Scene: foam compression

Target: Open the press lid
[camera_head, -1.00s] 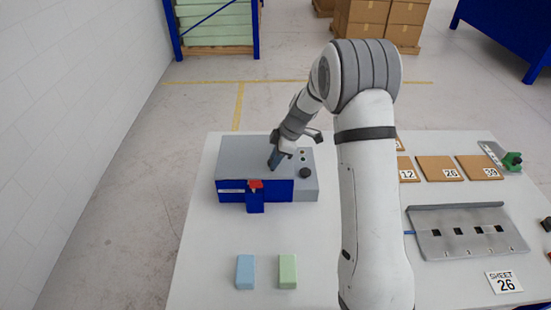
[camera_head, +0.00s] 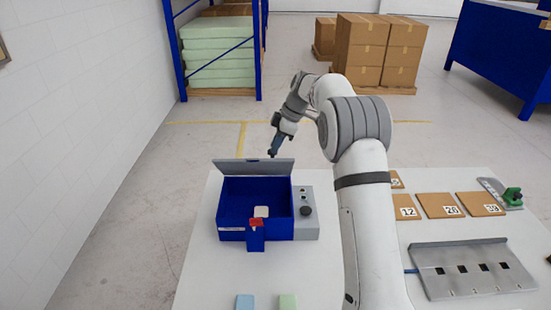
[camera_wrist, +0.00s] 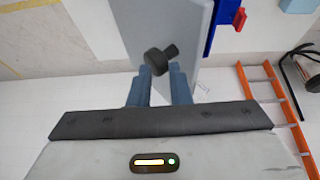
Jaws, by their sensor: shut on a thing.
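The press (camera_head: 228,234) is a blue box on the white table, with a grey control side. Its grey lid (camera_head: 225,166) stands raised at the back edge, and the blue inside shows with a small pale block (camera_head: 261,212) in it. A red latch (camera_head: 256,222) is at the front. My gripper (camera_head: 273,152) is behind the top of the lid. In the wrist view my gripper (camera_wrist: 161,70) has its blue fingers shut on a dark round knob (camera_wrist: 156,62) that sticks out from the lid (camera_wrist: 135,25).
A blue block (camera_head: 245,302) and a green block (camera_head: 288,302) lie at the front of the table. Numbered brown boards (camera_head: 437,204) and a grey slotted plate (camera_head: 475,284) lie to the right.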

